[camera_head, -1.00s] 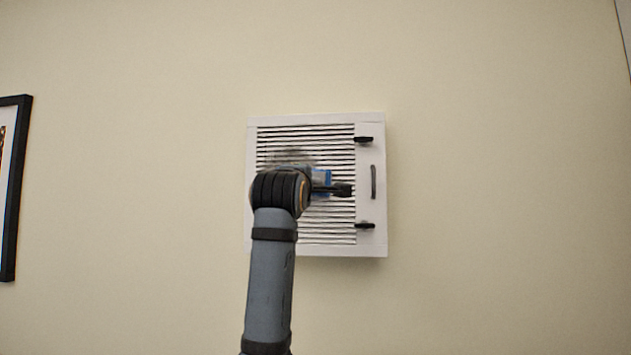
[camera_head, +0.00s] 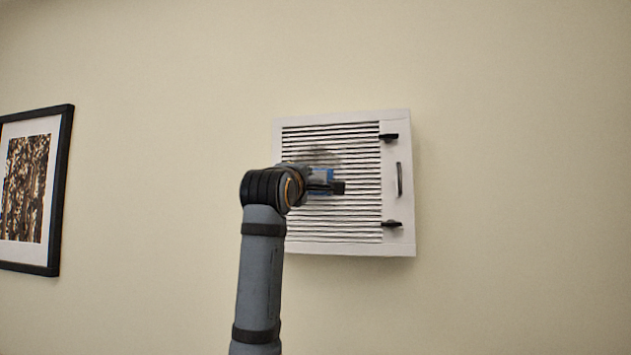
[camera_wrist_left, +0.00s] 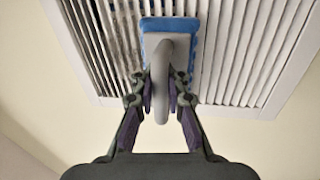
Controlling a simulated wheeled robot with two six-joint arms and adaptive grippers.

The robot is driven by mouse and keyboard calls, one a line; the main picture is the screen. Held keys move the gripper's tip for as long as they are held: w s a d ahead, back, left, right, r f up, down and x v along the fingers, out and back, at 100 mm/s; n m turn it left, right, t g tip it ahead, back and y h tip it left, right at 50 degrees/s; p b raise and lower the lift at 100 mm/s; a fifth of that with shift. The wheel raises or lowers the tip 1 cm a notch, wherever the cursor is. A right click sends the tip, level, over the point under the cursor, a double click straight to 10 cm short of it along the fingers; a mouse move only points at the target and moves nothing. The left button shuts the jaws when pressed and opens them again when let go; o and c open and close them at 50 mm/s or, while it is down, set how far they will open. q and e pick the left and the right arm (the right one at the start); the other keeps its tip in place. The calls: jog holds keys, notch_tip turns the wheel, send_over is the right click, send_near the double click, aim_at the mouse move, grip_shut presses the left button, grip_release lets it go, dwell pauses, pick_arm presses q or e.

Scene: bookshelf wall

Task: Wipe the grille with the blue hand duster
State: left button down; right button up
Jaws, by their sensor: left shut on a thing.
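The white grille (camera_head: 345,215) with dark horizontal slats is mounted on the wall, with a handle and two black latches on its right side. A grey dirt smudge (camera_head: 320,157) shows on its slats, above my gripper. My left gripper (camera_head: 338,187) is in front of the grille's left and middle part. In the left wrist view my left gripper (camera_wrist_left: 160,100) is shut on the grey handle of the blue hand duster (camera_wrist_left: 148,24). The blue pad lies at the slats and seems to touch them; darker, dirty slats show to its left. My right gripper is not in view.
A black-framed picture (camera_head: 60,190) hangs on the wall at the left. The cream wall (camera_head: 520,180) around the grille is bare, with free room to the right.

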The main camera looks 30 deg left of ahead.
pick_arm(q)
jog(key=shift+s+a, duration=0.25)
jog(key=shift+a, duration=0.9)
jog(key=shift+s+a+b, duration=0.2)
jog(key=shift+a+b, duration=0.15)
jog(key=shift+a, duration=0.35)
jog(key=shift+s+a, duration=0.25)
jog(key=shift+a, duration=0.9)
jog(key=shift+d+r+p, duration=0.15)
jog(key=shift+r+p, duration=1)
jog(key=shift+r, duration=0.45)
